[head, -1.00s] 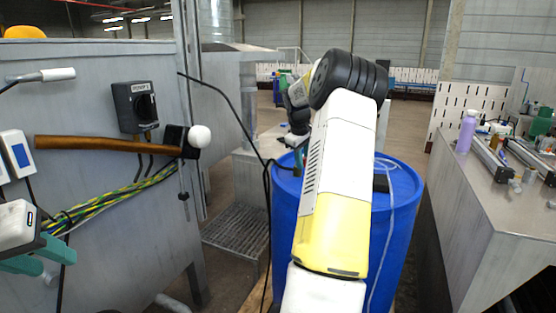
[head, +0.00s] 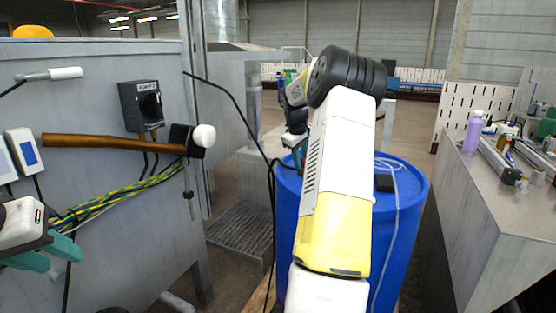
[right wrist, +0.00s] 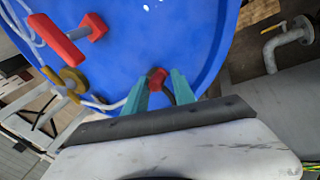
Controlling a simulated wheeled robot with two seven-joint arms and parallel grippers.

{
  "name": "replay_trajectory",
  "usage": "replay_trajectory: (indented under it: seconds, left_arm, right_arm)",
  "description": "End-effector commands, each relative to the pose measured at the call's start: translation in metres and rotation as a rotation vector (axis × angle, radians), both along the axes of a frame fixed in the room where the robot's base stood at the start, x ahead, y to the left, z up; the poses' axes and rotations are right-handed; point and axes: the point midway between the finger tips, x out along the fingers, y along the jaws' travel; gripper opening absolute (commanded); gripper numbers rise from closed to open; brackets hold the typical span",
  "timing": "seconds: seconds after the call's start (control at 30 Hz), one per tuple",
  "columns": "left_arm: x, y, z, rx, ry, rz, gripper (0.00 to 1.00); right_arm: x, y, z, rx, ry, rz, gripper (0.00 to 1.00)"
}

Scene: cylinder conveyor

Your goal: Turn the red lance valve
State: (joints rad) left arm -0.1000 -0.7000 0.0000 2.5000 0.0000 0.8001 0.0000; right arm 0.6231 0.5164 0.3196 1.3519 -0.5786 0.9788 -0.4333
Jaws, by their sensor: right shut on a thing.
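A small red valve piece (right wrist: 157,80) sits between the teal fingers of my right gripper (right wrist: 159,88) in the right wrist view, over the blue drum's top. The gripper is shut on it. In the head view my right gripper (head: 299,156) shows only partly beside the drum; my arm hides the valve there. A larger red bar-shaped handle (right wrist: 58,40) with a red knob (right wrist: 93,27) lies apart at the upper left of the wrist view. My left gripper (head: 46,256) is at the lower left of the head view, its teal fingers apart and nothing seen between them.
The blue drum (head: 405,235) stands ahead with a clear hose on it. A grey cabinet (head: 110,240) on the left holds a wooden-handled mallet (head: 110,143), a black switch box (head: 143,105) and cables. A workbench (head: 500,215) with bottles stands on the right.

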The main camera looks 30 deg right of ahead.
Motion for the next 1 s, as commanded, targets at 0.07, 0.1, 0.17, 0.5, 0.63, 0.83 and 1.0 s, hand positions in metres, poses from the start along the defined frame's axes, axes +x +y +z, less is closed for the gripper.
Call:
replay_trajectory:
  seconds: [0.07,0.1,0.17,0.5,0.63,0.83,1.0]
  left_arm:
    - [0.000,0.000,0.000,0.000,0.000,0.000,0.36]
    - [0.000,0.000,0.000,0.000,0.000,0.000,0.36]
    - [0.000,0.000,0.000,0.000,0.000,0.000,0.36]
    - [0.000,0.000,0.000,0.000,0.000,0.000,0.36]
    - [0.000,0.000,0.000,0.000,0.000,0.000,0.36]
    - [0.000,0.000,0.000,0.000,0.000,0.000,0.36]
    - [0.000,0.000,0.000,0.000,0.000,0.000,0.36]
  right_arm:
    - [0.000,0.001,0.000,0.001,0.000,0.001,0.17]
    - [0.000,0.001,0.000,0.002,0.000,0.002,0.17]
    - [0.001,0.002,0.000,0.002,0.000,0.002,0.17]
    - [0.009,0.011,-0.001,0.001,0.001,0.002,0.16]
    - [0.008,0.011,-0.001,0.002,0.002,0.002,0.16]
    - [0.010,0.012,-0.001,0.001,0.002,0.001,0.41]
    - [0.010,0.011,-0.001,0.001,0.002,0.001,0.74]
